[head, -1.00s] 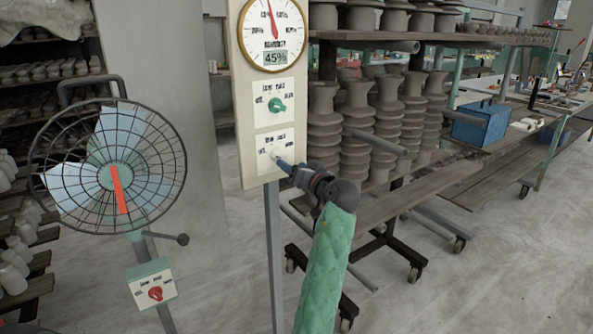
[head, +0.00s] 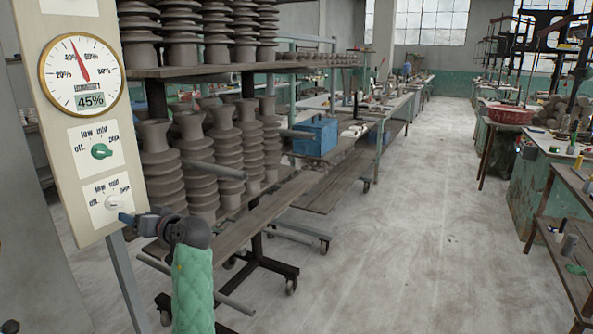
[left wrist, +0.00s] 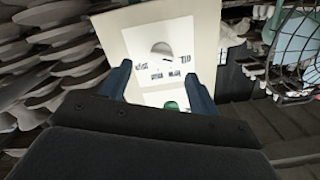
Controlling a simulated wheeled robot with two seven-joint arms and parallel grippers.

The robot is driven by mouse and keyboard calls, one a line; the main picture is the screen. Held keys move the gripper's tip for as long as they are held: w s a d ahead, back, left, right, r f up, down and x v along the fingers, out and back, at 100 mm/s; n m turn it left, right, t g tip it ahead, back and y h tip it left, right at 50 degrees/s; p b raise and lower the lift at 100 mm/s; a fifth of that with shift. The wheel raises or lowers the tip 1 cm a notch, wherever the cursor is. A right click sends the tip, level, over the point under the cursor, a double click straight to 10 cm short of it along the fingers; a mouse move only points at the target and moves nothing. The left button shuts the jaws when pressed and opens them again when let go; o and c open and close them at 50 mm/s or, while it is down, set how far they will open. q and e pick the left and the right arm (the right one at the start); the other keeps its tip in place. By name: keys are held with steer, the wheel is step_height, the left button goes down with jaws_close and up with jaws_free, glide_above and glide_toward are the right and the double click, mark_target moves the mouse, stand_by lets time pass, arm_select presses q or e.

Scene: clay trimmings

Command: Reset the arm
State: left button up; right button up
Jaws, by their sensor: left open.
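My left gripper (head: 124,217) is in front of the lower dial of a cream control panel (head: 72,165). Its fingers are open with nothing between them. The white knob also shows in the head view (head: 112,202), just above the fingertips. My left forearm wears a green quilted sleeve. My right gripper is in neither view.
The panel also has a green knob (head: 102,151) and a round gauge (head: 82,75) reading 45%. A rack (head: 215,75) of grey ribbed clay pieces stands close behind my left arm. A blue box (head: 315,137) sits farther back. The floor (head: 400,240) at centre right is clear.

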arm_select(q)
steer(key=d+f+m+t+h, duration=0.4)
steer(key=d+h, duration=0.4)
steer(key=d, duration=0.3)
steer(key=s+d+f+m+h+p, duration=0.2)
steer(key=s+d+f+m+h, duration=0.45)
steer(key=d+f, duration=0.5)
steer(key=s+d+f+g+h+p, duration=0.1)
steer(key=s+d+f+g, duration=0.2)
steer(key=s+f, duration=0.4)
steer(key=s+d+f+g+h+p, duration=0.1)
steer(key=s+f, duration=0.6)
steer(key=s, duration=1)
steer(key=s+d+f+g+h+p, duration=0.1)
steer(key=s+d+f+g+p, duration=0.1)
steer(key=s+d+f+g, duration=0.2)
steer(key=s+d+f, duration=0.1)
steer(key=s+f, duration=0.2)
steer(key=s, duration=0.5)
steer(key=shift+g, duration=0.3)
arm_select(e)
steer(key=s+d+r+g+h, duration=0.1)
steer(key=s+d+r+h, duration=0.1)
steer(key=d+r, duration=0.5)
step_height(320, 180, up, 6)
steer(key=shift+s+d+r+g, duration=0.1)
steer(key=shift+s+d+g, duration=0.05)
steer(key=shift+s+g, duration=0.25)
